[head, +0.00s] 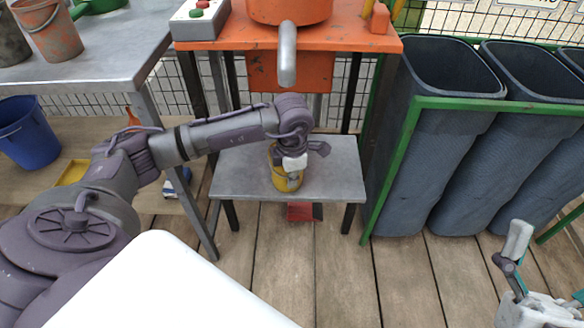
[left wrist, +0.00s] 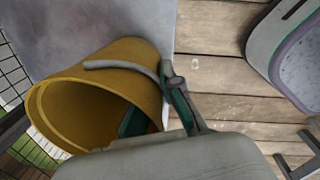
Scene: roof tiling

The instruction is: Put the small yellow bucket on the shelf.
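The small yellow bucket (head: 285,178) stands on a low grey metal bench (head: 235,177) in the middle of the head view. My left gripper (head: 293,161) is at its rim, from above. In the left wrist view the bucket (left wrist: 95,85) shows its open mouth and grey handle. One finger with a green pad is inside the mouth, and the other is outside the wall with a thin light gap beside it. The fingers look spread around the wall. My right gripper (head: 540,275) is at the lower right, empty, its fingers apart. I cannot tell which surface is the shelf.
An orange machine table (head: 345,38) stands behind the bench. Dark bins (head: 455,140) in a green frame (head: 405,165) stand right.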

